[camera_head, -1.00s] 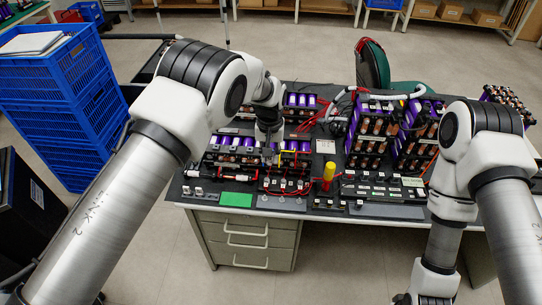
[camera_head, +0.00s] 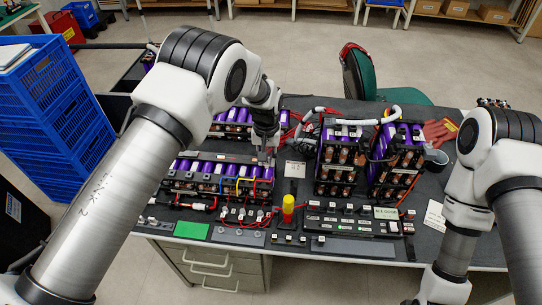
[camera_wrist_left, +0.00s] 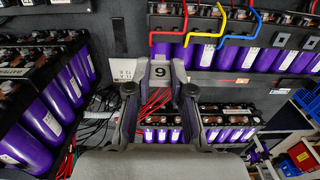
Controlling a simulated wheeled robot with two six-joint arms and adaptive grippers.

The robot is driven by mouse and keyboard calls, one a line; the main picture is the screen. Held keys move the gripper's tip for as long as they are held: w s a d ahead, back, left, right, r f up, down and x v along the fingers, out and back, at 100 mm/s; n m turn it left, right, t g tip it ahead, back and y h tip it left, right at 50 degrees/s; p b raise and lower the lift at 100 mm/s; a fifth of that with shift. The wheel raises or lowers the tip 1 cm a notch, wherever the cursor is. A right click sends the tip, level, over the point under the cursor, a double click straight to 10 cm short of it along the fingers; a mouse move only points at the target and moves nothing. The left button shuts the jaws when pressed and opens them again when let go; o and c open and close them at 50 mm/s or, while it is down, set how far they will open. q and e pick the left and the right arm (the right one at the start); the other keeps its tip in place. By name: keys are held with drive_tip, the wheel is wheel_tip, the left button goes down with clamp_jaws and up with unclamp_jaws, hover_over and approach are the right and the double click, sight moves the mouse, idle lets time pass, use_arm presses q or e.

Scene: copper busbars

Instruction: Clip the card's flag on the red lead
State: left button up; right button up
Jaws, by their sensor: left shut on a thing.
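My left gripper (camera_head: 266,156) is above the bench, just behind the right end of the front battery row. In the left wrist view its fingers are shut on a small grey clip or flag (camera_wrist_left: 159,72) marked with a single digit, 9 or an upturned 6. A small white card (camera_head: 295,169) lies on the bench right of the gripper; a white card also shows in the left wrist view (camera_wrist_left: 122,69), partly hidden. Thin red leads (camera_head: 299,131) run behind the gripper and show beyond the fingers (camera_wrist_left: 155,102). My right gripper is out of view.
Purple battery rows (camera_head: 218,178) with red, yellow and blue bars stand left of the card. Taller battery packs (camera_head: 340,165) stand to the right.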

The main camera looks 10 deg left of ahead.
use_arm(q)
drive_tip(key=f+b, duration=0.2)
drive_tip(key=f, duration=0.1)
drive_tip(key=s+a+f+b, duration=0.1)
drive_tip(key=shift+s+f, duration=0.1)
drive_tip(key=shift+f, duration=0.1)
drive_tip(key=shift+s+a+f, duration=0.1)
drive_tip(key=shift+s, duration=0.05)
drive_tip(key=shift+s+a, duration=0.1)
drive_tip(key=shift+w+d+f+b, duration=0.15)
drive_tip(key=shift+w+d+b, duration=0.1)
drive_tip(key=shift+w+b, duration=0.05)
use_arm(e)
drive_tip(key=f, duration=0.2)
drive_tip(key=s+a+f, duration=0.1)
use_arm(q)
drive_tip(key=shift+s, duration=0.1)
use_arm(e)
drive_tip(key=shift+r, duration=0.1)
use_arm(q)
drive_tip(key=shift+a, duration=0.1)
